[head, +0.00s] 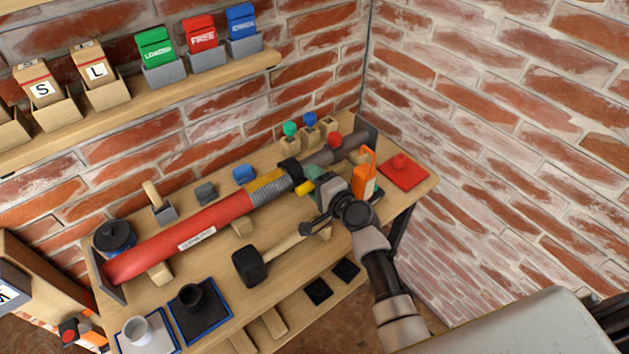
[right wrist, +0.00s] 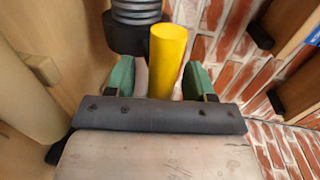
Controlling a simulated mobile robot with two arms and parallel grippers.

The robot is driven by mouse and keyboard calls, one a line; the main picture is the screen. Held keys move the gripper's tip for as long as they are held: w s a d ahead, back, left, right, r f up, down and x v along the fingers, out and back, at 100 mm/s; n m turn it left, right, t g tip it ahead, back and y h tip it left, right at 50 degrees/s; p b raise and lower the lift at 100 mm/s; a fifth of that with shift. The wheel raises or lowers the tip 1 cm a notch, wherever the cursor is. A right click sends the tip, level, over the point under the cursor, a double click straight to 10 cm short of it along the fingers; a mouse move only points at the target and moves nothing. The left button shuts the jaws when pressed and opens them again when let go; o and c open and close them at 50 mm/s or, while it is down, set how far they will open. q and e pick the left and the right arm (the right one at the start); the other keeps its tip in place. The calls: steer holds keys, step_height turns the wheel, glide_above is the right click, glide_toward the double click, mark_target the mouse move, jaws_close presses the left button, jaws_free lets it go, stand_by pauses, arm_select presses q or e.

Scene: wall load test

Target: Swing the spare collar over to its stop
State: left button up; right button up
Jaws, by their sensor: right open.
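A long tube assembly lies across the bench, with a red barrel (head: 185,236), a grey coil spring (head: 272,190) and a dark collar (head: 291,169). I take this dark collar to be the spare collar; no label on it confirms this. A short yellow peg (head: 304,188) sticks out beside it. In the right wrist view the yellow peg (right wrist: 167,62) stands between the green fingers of my right gripper (right wrist: 158,80), close to the dark collar (right wrist: 135,35). My right gripper (head: 309,181) is open around the peg. My left gripper is out of view.
An orange upright part (head: 364,174) stands right of my gripper, near a red plate (head: 402,172). A mallet (head: 249,266) lies in front of the barrel. Green, blue and red knobs are behind the tube. Brick walls close off the back and right.

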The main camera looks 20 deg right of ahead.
jaws_close()
stand_by(0.3)
steer(key=shift+r, duration=0.15)
